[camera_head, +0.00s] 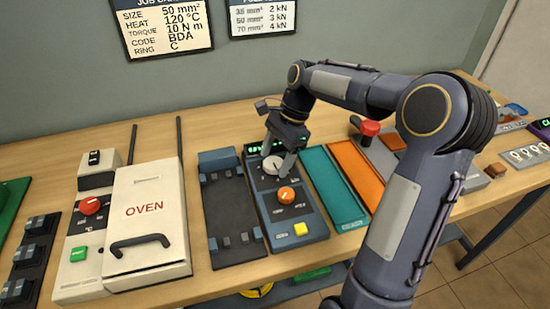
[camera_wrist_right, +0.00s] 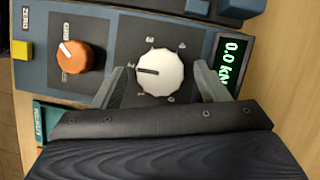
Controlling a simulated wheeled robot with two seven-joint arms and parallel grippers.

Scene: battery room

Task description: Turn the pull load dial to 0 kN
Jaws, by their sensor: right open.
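The white scalloped dial (camera_head: 272,165) sits on the dark blue tester panel (camera_head: 305,215). It also shows in the right wrist view (camera_wrist_right: 160,72), where its dark pointer line points left, toward the orange knob (camera_wrist_right: 82,57). The green display (camera_wrist_right: 231,65) beside the dial reads 0.0 kN. My right gripper (camera_head: 278,153) is open above the panel. In the right wrist view its two fingers (camera_wrist_right: 160,87) stand on either side of the dial, with small gaps seen. The small marks around the dial are too blurred to read. My left gripper is not in view.
The panel also has a yellow button (camera_head: 300,229). A dark tray-like fixture (camera_head: 231,210) stands to its left, then the white oven (camera_head: 150,235). Teal (camera_head: 334,188) and orange (camera_head: 357,172) trays lie to its right. A red knob (camera_head: 370,128) stands beyond them.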

